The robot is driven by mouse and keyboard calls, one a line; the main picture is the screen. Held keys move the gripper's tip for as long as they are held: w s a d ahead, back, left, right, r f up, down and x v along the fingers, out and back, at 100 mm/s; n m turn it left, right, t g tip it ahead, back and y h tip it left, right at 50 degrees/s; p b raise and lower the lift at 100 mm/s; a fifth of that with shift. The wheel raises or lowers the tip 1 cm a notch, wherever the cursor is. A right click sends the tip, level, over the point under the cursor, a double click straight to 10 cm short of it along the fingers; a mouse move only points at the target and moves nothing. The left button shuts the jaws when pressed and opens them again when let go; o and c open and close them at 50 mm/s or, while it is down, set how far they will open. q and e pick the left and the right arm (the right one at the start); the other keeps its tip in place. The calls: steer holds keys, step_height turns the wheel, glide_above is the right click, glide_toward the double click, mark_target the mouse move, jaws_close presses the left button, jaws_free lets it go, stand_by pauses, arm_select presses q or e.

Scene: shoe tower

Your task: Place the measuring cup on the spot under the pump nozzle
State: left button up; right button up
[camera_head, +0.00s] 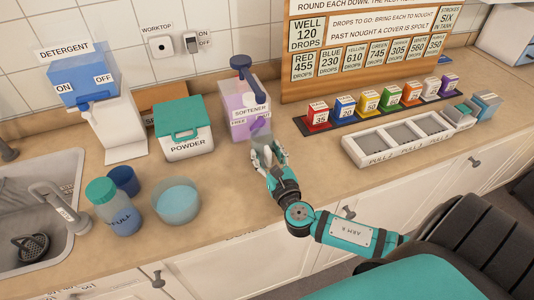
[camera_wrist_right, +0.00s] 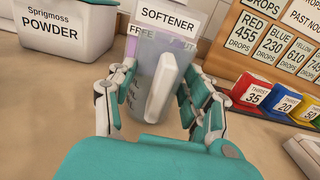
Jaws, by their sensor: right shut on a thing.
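The measuring cup (camera_wrist_right: 143,75) is clear, with a white upright handle, and stands between the fingers in the right wrist view. My right gripper (camera_head: 268,155) is shut on it, just in front of the softener dispenser. In the head view the cup is small and partly hidden by the fingers. The dispenser (camera_head: 237,116) is a pale purple container with a dark blue pump (camera_head: 241,63) on top, its nozzle pointing forward and down. The spot under the nozzle is largely hidden; I cannot tell whether the cup touches the counter. My left gripper is not in view.
A powder box (camera_head: 184,147) with a green lid stands left of the dispenser. A blue tub (camera_head: 176,206) and a green-capped jar (camera_head: 112,218) are nearer the sink. Coloured boxes (camera_head: 345,105) and a white tray (camera_head: 370,151) stand right. The counter between tub and gripper is clear.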

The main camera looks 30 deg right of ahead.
steer(key=o, duration=0.9)
steer(key=shift+f, duration=0.1)
steer(key=shift+o, duration=0.8)
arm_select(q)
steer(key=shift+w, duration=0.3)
arm_select(e)
steer(key=shift+s, duration=0.1)
steer(key=b+v, duration=0.2)
steer(key=v, duration=0.8)
steer(key=shift+s+a, duration=0.15)
steer(key=shift+s, duration=0.15)
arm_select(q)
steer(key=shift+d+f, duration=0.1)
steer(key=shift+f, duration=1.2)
arm_select(e)
steer(key=shift+s+a+r, duration=0.15)
steer(key=shift+s+r, duration=0.05)
steer(key=shift+s, duration=0.35)
